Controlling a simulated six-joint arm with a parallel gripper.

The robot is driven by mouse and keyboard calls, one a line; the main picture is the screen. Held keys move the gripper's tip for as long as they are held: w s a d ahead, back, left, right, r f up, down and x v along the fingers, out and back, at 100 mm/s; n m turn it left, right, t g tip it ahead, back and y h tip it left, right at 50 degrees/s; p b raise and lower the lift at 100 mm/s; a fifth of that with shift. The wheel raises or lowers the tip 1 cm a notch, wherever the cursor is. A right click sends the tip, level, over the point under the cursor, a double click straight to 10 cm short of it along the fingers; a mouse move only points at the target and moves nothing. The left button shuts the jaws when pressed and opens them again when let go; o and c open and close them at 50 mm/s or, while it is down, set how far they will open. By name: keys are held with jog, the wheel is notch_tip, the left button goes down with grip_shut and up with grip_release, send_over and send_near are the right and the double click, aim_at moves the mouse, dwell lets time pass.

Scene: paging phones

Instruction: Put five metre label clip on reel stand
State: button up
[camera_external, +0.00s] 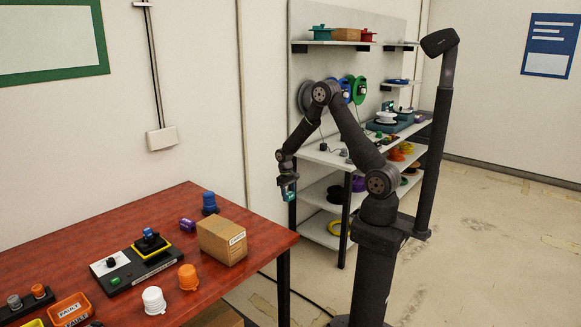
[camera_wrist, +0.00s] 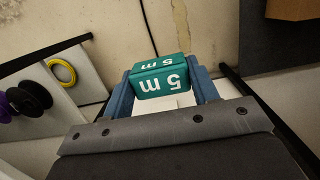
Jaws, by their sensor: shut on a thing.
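The five metre label clip (camera_wrist: 160,77) is a teal block with white "5 m" lettering on two faces. My gripper (camera_wrist: 163,88) is shut on it, with a blue finger at each side. In the external view, my gripper (camera_external: 288,196) hangs low in front of the shelf unit, in the air between it and the red table, and the clip shows as a small teal patch. A blue-grey stand with a pale, round piece on top (camera_external: 388,124) is on the shelf unit's worktop. I cannot tell for sure whether this is the reel stand.
The red table (camera_external: 120,235) holds a cardboard box (camera_external: 222,241), a black device with a yellow frame (camera_external: 150,247), coloured spools and an orange tray (camera_external: 69,310). The shelf unit's worktop (camera_external: 330,157) carries cables and small items. Several reels sit on its lower shelves.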

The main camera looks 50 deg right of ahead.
jog(key=s+a+r+n, duration=0.1)
jog(key=a+r+n, duration=0.4)
jog(key=a, duration=0.4)
jog(key=s+a+r+n+t+h, duration=0.1)
jog(key=s+a+r+n, duration=0.1)
jog(key=a+r+n, duration=0.4)
jog(key=s+a+r+n, duration=0.2)
jog(key=a+r+n, duration=0.3)
jog(key=a, duration=0.8)
notch_tip(320, 180, up, 4)
jog(key=shift+a+f+n+t+h, duration=0.25)
jog(key=shift+a+n+t+h, duration=0.05)
jog(key=shift+a+h, duration=0.1)
jog(key=shift+s, duration=0.1)
send_over(240, 223)
jog(key=f, duration=0.7)
jog(key=shift+w+a, duration=0.2)
jog(key=shift+f, duration=1.85)
jog(key=shift+f, duration=0.1)
